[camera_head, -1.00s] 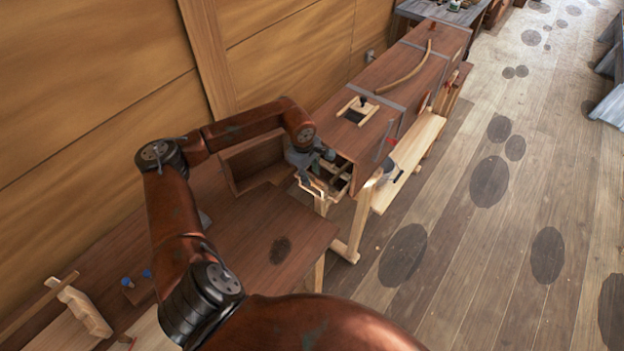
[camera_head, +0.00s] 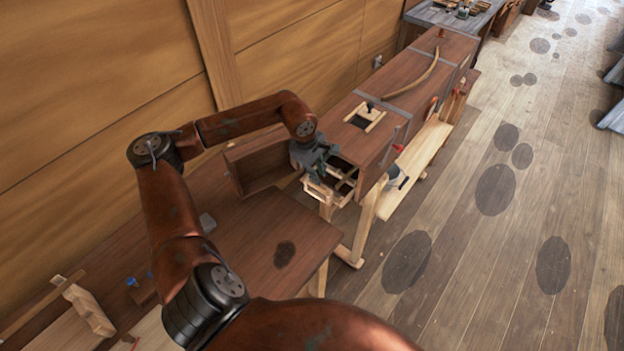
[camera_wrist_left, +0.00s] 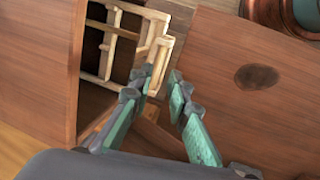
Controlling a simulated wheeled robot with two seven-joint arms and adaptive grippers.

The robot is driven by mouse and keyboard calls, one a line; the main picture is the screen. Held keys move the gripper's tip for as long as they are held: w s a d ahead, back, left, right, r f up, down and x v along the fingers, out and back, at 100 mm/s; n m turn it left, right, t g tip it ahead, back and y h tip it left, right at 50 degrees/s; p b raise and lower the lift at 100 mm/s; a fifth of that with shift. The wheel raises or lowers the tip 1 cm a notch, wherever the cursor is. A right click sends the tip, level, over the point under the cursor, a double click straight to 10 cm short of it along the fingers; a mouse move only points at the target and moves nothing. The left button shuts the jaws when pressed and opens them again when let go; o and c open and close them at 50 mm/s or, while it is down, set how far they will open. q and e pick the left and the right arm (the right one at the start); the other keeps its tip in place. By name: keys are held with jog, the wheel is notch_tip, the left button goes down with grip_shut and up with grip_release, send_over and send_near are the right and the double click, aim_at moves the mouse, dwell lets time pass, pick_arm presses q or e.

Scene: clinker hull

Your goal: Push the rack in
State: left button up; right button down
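The rack (camera_head: 319,191) is a light wood frame with crossbars. It sticks partly out of the open near end of the long brown wooden box (camera_head: 372,153). Its inner part is hidden inside the box. In the left wrist view the rack (camera_wrist_left: 123,37) shows at the top, with its outer end bar near my fingertips. My left gripper (camera_head: 322,165) is at the rack's outer end. In the wrist view my left gripper (camera_wrist_left: 162,78) has its fingers apart, one on each side of the end bar, with a gap to the right finger. My right gripper is out of view.
A brown workbench top (camera_head: 255,245) lies in front of the box. An open wooden case (camera_head: 258,166) stands beside the rack, close to my left arm. A curved wooden strip (camera_head: 413,77) and a small frame (camera_head: 364,117) lie on the box. The floor at right is clear.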

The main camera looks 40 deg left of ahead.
pick_arm(q)
jog(key=d+f+h, duration=0.1)
jog(key=d+f, duration=0.1)
jog(key=s+d+f+n+t+h+p, duration=0.1)
jog(key=d+f, duration=0.1)
jog(key=s+d+f+n+h+p, duration=0.1)
jog(key=d, duration=0.2)
jog(key=shift+f+t+h, duration=0.4)
grip_shut()
jog(key=n+t+y+p, duration=0.5)
jog(key=n+t, duration=0.3)
jog(key=n, duration=0.8)
send_near(316, 191)
jog(key=shift+w+a+f+p, duration=0.1)
jog(key=shift+w+f+p, duration=0.15)
jog(key=shift+f, duration=0.3)
jog(key=shift+w+a+f+p, duration=0.1)
jog(key=shift+w+f, duration=0.2)
jog(key=shift+f, duration=0.25)
jog(key=w+p, duration=0.1)
jog(key=w, duration=0.2)
jog(key=shift+w+f, duration=0.15)
jog(key=shift+w, duration=0.1)
jog(key=shift+w+f, duration=0.1)
jog(key=shift+w, duration=0.4)
